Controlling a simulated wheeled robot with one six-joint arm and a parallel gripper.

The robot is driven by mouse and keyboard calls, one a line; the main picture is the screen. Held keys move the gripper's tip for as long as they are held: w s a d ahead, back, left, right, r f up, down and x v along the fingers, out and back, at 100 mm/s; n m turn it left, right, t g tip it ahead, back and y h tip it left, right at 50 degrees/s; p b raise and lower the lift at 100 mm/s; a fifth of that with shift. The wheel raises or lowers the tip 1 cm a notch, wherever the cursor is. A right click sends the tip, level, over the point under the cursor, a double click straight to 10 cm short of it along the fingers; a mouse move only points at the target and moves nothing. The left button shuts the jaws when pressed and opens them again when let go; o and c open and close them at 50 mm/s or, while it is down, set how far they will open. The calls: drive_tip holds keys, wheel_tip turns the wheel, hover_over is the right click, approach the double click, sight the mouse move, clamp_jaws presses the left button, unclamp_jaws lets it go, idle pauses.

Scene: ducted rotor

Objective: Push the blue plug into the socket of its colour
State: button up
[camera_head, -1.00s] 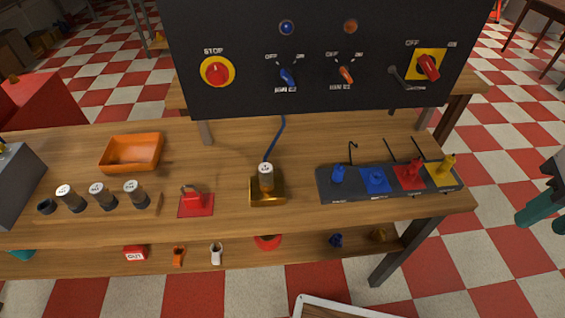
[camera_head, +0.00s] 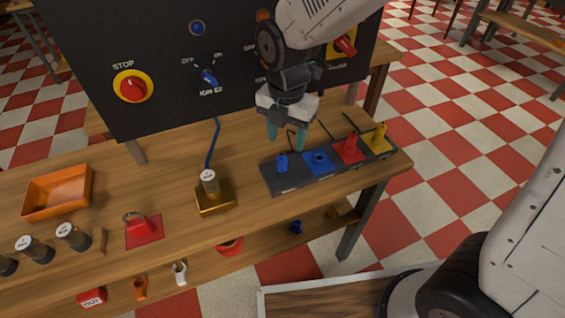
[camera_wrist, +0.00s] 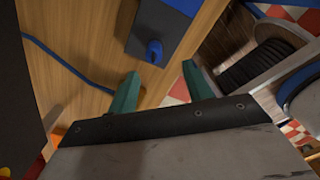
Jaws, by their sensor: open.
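The blue plug (camera_head: 282,164) stands upright on the dark left end of the socket strip (camera_head: 268,177). It also shows in the wrist view (camera_wrist: 154,52), just beyond the fingertips. The blue socket (camera_head: 318,163), a blue square with a raised round middle, is directly right of the plug. My gripper (camera_head: 285,138) has its teal fingers pointing down above and behind the plug, apart from it. In the wrist view my gripper (camera_wrist: 159,73) is open with nothing between the fingers. The fine shape of the socket opening is too small to tell.
A red plug (camera_head: 350,143) and a yellow plug (camera_head: 379,132) stand on same-coloured squares further right. Thin black cables run behind the strip. A brass block (camera_head: 215,197) with a grey-capped cylinder stands to the left. The black switch panel (camera_head: 160,45) rises behind.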

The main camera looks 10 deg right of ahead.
sight(282, 158)
drive_tip(key=shift+n, duration=0.6)
drive_tip(key=f, duration=0.6)
drive_tip(key=a+f, duration=0.1)
drive_tip(key=f, duration=0.1)
drive_tip(key=shift+w+f, duration=0.3)
drive_tip(key=shift+f, duration=0.1)
drive_tip(key=c, duration=1.1)
